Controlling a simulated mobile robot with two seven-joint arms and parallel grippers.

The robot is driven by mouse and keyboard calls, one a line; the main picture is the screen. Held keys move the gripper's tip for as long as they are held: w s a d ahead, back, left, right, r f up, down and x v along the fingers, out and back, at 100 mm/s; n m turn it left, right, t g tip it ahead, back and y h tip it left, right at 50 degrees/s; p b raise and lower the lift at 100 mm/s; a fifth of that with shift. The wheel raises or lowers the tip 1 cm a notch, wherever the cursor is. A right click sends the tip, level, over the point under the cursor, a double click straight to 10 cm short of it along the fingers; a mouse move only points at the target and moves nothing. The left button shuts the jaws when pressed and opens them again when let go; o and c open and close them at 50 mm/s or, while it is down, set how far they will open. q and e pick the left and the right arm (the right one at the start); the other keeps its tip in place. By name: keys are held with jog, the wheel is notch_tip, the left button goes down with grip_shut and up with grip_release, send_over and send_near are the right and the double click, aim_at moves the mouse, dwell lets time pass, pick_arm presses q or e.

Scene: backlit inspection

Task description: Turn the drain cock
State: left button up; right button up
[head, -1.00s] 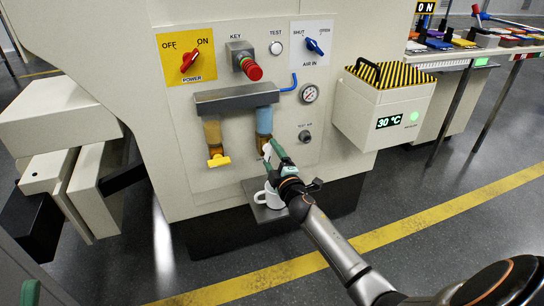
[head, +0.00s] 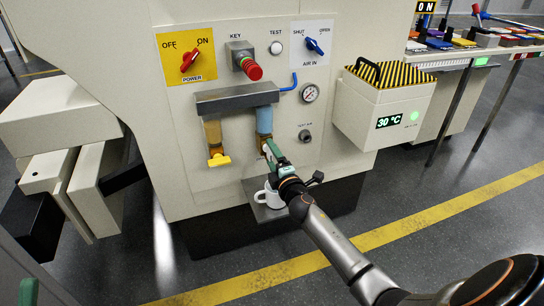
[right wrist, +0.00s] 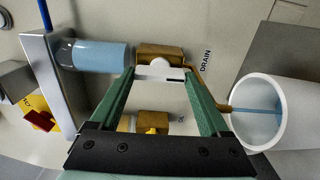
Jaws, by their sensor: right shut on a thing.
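The drain cock is a brass body (right wrist: 160,52) with a white lever (right wrist: 160,73), below a clear bowl of blue liquid (right wrist: 95,56) and next to the DRAIN label. My right gripper (head: 270,150) is shut on the white lever; in the right wrist view its green fingers (right wrist: 160,78) lie on either side of it. A thin blue stream (right wrist: 250,110) runs from the brass spout into a white mug (right wrist: 240,128). The mug also shows in the head view (head: 269,198). A green tip, likely my left gripper (head: 28,292), shows at the lower left; its jaws cannot be made out.
A second bowl (head: 212,134) with a yellow cock (head: 218,160) hangs just left. A grey bracket (head: 237,97) runs above both bowls. The mug stands on a small shelf (head: 280,212). A pressure gauge (head: 310,93) and a striped box (head: 385,100) are to the right. The floor in front is open.

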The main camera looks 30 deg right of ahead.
jog(key=o, duration=1.2)
jog(key=p+v, duration=0.2)
jog(key=v, duration=1)
jog(key=shift+s, duration=0.35)
